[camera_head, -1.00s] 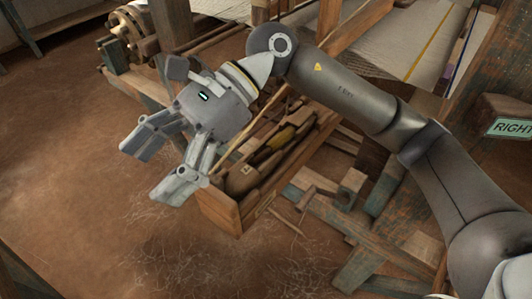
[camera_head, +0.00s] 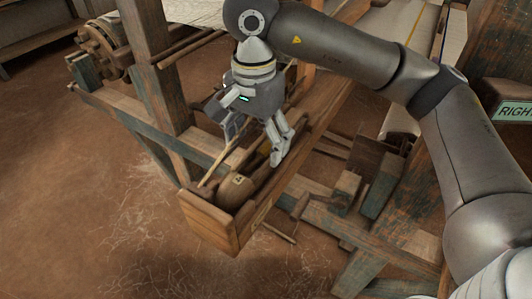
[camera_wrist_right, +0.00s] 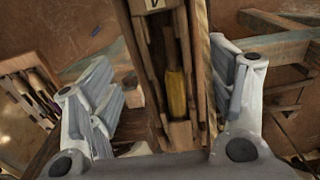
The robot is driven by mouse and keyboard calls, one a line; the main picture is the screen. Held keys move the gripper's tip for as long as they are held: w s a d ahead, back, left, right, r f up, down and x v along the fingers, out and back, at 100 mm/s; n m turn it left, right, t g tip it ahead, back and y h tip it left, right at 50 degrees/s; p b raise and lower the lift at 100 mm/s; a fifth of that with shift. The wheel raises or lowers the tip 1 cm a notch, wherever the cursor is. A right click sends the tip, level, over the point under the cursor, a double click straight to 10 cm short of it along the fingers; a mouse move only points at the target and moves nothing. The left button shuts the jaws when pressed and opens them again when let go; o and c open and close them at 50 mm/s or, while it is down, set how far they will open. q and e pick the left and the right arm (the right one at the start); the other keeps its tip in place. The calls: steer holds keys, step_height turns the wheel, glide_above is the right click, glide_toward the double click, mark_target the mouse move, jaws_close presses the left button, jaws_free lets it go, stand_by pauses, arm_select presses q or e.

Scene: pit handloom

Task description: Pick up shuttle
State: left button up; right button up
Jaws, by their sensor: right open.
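The shuttle (camera_head: 236,190) is a brown wooden piece with a small dark mark near its front end. It lies in a long, narrow wooden box (camera_head: 209,222). In the right wrist view, the shuttle (camera_wrist_right: 150,40) runs lengthwise between the fingers, with a yellow bobbin (camera_wrist_right: 176,92) in its slot. My right gripper (camera_head: 253,146) is open and points down over the box, its fingers on either side of the shuttle's middle. They look apart from the shuttle; exact depth is hard to tell. The gripper hides part of the shuttle in the head view. My left gripper is not in view.
A thin stick (camera_head: 219,163) lies along the box beside the shuttle. Loom posts (camera_head: 150,60) and beams stand behind and left. Loose wooden pieces (camera_head: 345,190) lie right of the box. A green RIGHT sign (camera_head: 514,112) is at the right edge. Bare floor is front left.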

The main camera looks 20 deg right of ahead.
mark_target(256, 163)
steer(key=f, duration=0.1)
steer(key=f+p, duration=0.1)
steer(key=f, duration=0.1)
steer(key=f+p, duration=0.1)
steer(key=shift+w+f, duration=0.4)
steer(key=shift+f, duration=0.5)
steer(key=c, duration=1.3)
steer(key=shift+r, duration=0.1)
